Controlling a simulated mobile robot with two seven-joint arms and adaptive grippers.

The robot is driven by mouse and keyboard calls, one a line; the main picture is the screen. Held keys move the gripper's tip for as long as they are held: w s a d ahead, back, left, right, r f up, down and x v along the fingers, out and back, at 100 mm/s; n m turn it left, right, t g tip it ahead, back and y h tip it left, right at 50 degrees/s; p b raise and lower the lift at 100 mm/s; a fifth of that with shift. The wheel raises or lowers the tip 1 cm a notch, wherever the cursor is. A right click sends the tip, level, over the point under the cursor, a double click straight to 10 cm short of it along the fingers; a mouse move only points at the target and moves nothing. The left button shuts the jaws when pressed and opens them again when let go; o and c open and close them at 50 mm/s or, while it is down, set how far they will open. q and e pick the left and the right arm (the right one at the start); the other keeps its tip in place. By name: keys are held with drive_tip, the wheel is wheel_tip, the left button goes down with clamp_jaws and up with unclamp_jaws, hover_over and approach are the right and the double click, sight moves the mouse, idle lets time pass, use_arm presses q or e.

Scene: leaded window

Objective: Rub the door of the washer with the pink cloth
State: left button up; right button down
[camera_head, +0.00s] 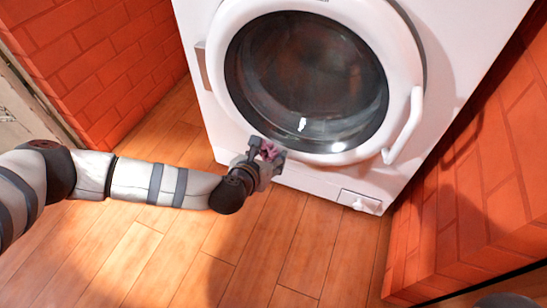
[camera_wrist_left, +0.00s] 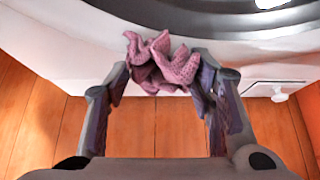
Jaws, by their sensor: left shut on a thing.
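The washer (camera_head: 300,170) is white, with a round glass door (camera_head: 305,80) set in a wide white ring and a curved white handle (camera_head: 405,128) at the right. The door looks closed. My left gripper (camera_head: 266,160) is at the lower left edge of the door ring. It is shut on the crumpled pink cloth (camera_head: 270,150). In the left wrist view the pink cloth (camera_wrist_left: 165,65) is bunched between the fingertips, in front of the washer's lower front. I cannot tell whether the cloth touches the door ring. My right gripper is not in view.
Orange brick walls stand to the left (camera_head: 90,60) and right (camera_head: 480,190) of the washer. The wooden floor (camera_head: 170,250) in front is clear. A small hatch (camera_head: 359,201) is low on the washer's right side.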

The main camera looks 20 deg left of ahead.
use_arm(q)
drive_tip(key=s+p, duration=0.2)
drive_tip(key=s, duration=0.4)
drive_tip(key=shift+s, duration=0.1)
drive_tip(key=s+p, duration=0.1)
drive_tip(key=s, duration=0.2)
idle(0.4)
idle(0.4)
